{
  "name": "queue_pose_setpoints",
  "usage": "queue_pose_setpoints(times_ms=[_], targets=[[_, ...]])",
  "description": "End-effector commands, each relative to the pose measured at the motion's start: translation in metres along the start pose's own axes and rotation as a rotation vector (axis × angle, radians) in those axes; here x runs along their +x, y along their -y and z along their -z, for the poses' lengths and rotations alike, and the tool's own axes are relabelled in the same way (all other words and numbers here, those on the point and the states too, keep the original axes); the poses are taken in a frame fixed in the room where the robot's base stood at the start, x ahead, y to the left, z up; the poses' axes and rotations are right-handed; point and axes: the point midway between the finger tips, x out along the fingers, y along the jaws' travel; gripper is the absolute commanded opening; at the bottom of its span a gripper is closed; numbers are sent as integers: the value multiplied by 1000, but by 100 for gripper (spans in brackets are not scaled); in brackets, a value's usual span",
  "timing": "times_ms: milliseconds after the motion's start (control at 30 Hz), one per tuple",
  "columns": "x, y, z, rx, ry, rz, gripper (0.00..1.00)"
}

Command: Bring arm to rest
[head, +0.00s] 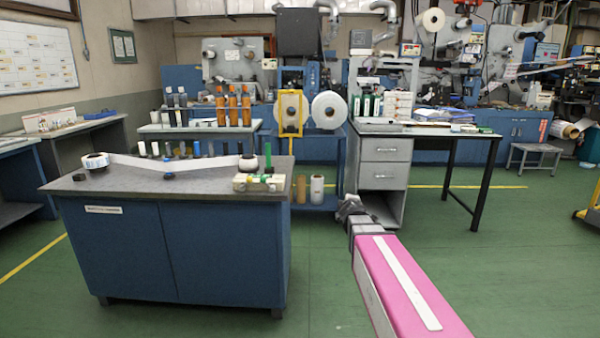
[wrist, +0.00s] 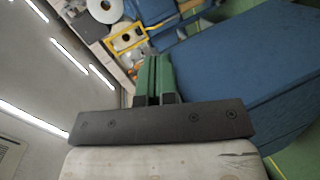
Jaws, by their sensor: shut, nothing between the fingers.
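My gripper (head: 350,207) is at the far end of my pink arm, in the right half of the head view, in the aisle beyond the right end of the blue cabinet bench. Its fingers are hard to make out there. In the wrist view the green fingers of my gripper (wrist: 152,62) lie side by side, shut and empty. My arm stretches forward from the lower right of the head view and holds nothing.
The blue bench (head: 190,250) with a grey top stands left of my arm, carrying a tape roll (head: 95,161). A grey drawer desk (head: 385,172) stands beyond my gripper. White rolls (head: 326,110) hang behind.

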Motion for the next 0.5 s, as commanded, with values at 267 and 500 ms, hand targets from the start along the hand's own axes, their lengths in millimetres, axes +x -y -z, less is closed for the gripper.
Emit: queue_pose_setpoints(times_ms=[267, 500], targets=[[-77, 144, -73, 593, 444, 435, 0], [-168, 237, -85, 948, 817, 778, 0]])
